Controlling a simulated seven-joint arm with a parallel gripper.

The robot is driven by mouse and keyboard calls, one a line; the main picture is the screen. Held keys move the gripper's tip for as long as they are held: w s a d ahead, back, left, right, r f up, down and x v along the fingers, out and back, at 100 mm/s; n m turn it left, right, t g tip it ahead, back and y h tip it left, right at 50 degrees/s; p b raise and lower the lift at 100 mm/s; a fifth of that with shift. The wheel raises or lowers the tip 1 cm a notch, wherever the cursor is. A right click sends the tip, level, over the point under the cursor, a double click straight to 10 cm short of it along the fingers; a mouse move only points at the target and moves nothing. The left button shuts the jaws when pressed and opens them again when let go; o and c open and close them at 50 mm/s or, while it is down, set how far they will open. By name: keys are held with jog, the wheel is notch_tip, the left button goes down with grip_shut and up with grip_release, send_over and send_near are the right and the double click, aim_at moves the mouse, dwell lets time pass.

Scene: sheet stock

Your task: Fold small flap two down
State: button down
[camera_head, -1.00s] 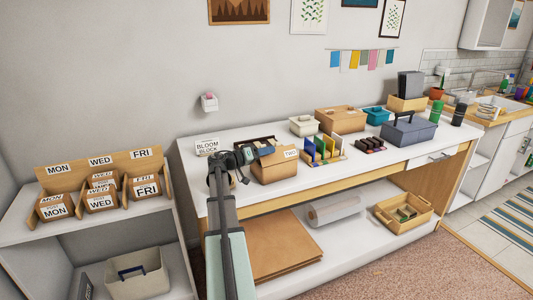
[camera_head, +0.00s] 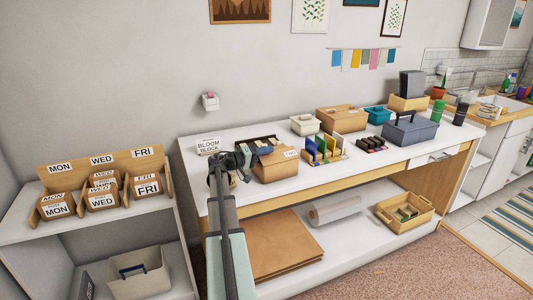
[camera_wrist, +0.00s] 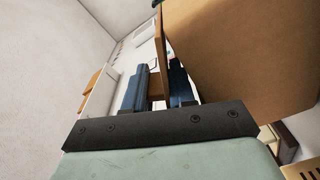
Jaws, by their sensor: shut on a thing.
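A brown cardboard box (camera_head: 276,172) stands on the white worktop, left of its middle. A small white label (camera_head: 291,153) sits at its upper right, seen too obliquely to read clearly. My gripper (camera_head: 243,157) is at the box's left side, at about the height of its top. In the wrist view the box (camera_wrist: 245,60) fills the upper right. My blue-grey fingers (camera_wrist: 160,88) are shut on a thin brown cardboard part there, apparently a flap. The wrist and fingers hide the box's left edge in the head view, so the flap's exact angle is unclear.
A "BLOOM BLOCK" sign (camera_head: 208,146) stands behind my gripper. Upright coloured folders (camera_head: 322,150) stand close to the box's right. A larger carton (camera_head: 341,118) and a blue-grey case (camera_head: 410,130) are farther right. Bare worktop (camera_head: 300,187) lies in front of the box.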

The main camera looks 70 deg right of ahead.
jog(key=c, duration=1.4)
grip_release()
jog(key=v, duration=1.3)
jog(key=shift+w+a, duration=0.3)
jog(key=shift+o, duration=0.5)
